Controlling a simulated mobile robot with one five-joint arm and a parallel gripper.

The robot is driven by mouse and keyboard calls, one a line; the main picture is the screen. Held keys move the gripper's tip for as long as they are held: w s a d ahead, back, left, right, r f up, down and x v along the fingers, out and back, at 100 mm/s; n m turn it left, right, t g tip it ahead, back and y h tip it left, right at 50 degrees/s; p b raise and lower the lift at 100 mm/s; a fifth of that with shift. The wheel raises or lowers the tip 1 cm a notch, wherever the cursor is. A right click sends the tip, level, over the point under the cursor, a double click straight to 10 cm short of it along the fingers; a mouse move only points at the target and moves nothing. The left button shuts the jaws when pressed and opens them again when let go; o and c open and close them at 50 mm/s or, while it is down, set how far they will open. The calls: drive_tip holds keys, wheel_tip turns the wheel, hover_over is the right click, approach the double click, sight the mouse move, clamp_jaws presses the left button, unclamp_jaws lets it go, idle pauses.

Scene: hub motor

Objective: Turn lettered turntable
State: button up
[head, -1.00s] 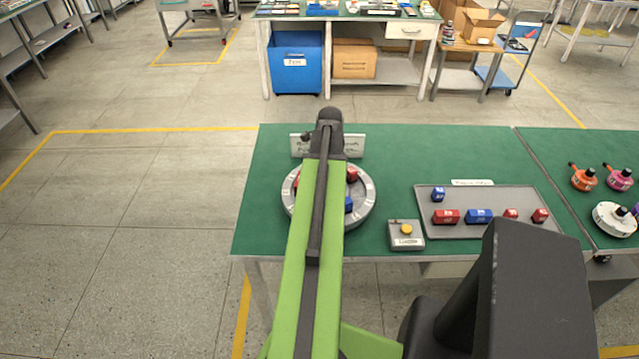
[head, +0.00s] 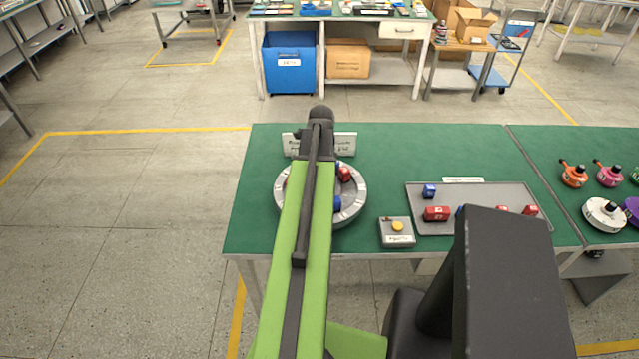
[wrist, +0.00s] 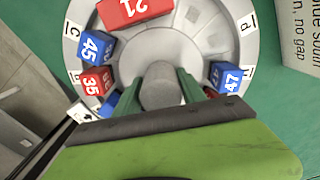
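The grey round turntable (head: 350,207) stands on the green table, partly hidden behind my arm in the head view. In the wrist view its rim (wrist: 75,48) carries letter tags, among them c (wrist: 73,30) and d (wrist: 247,25). A red block 21 (wrist: 134,10), blue block 45 (wrist: 95,46), red block 35 (wrist: 96,81) and blue block 47 (wrist: 230,76) sit on it. Its grey centre hub (wrist: 161,84) stands between the green fingers of my gripper (wrist: 160,90). Both fingers appear to touch the hub's sides. The lower part of the turntable is hidden by my gripper.
A printed sign (head: 345,143) stands behind the turntable. A box with a yellow button (head: 397,234) lies right of it. Further right are a grey tray (head: 480,193) with red and blue blocks, and orange and white round parts (head: 604,215) on another table.

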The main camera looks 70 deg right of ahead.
drive_tip(key=shift+o, duration=1.3)
drive_tip(key=shift+s, duration=0.1)
drive_tip(key=shift+r, duration=0.1)
wheel_tip(320, 180, up, 17)
drive_tip(key=p, duration=1.7)
drive_tip(key=shift+d+r, duration=0.1)
